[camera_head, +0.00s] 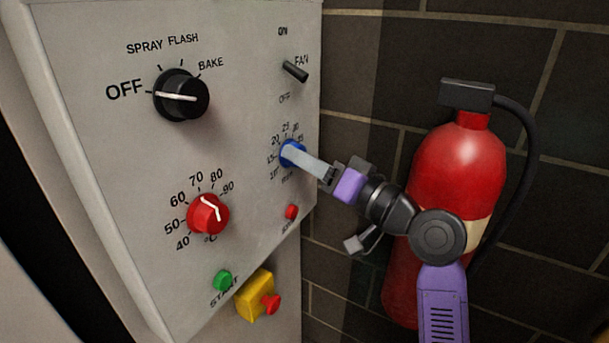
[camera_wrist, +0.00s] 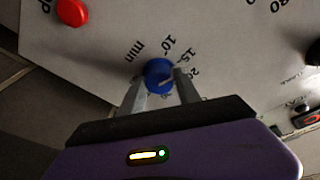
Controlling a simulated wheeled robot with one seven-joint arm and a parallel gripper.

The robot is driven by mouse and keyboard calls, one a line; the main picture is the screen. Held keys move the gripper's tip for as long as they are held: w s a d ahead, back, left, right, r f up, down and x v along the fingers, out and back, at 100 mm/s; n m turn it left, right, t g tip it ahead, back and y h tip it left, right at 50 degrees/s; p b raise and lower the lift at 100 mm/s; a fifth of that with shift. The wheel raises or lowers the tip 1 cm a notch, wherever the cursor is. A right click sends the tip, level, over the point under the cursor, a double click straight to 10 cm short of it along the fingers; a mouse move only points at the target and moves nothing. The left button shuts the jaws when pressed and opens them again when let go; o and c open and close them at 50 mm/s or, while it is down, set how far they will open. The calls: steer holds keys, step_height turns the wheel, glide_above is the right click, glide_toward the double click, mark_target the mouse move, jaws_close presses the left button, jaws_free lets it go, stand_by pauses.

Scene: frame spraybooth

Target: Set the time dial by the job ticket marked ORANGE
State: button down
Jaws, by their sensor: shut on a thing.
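The time dial is a small blue knob (camera_head: 287,154) on the grey panel, with numbers around it and "min" below. My gripper (camera_head: 297,158) reaches it from the right, with its fingers at the knob. In the wrist view the blue knob (camera_wrist: 159,76) sits between the two fingertips (camera_wrist: 158,82), which are shut on it. The exact setting is too small to read. No job ticket can be made out in either view.
The panel also holds a black mode knob (camera_head: 181,95) at OFF, a fan switch (camera_head: 295,72), a red temperature knob (camera_head: 208,214), a red stop button (camera_head: 291,212) and a green start button (camera_head: 222,280). A red fire extinguisher (camera_head: 460,165) stands behind my arm.

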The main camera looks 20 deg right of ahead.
mark_target(285, 32)
steer(key=shift+d+n+b, duration=0.1)
steer(key=shift+n+b, duration=0.4)
steer(key=shift+n, duration=0.1)
steer(key=c, duration=0.9)
jaws_free()
steer(key=shift+o, duration=0.2)
steer(key=shift+r, duration=0.1)
step_height(285, 32, up, 20)
steer(key=shift+f+p, duration=0.1)
steer(key=shift+p, duration=1.1)
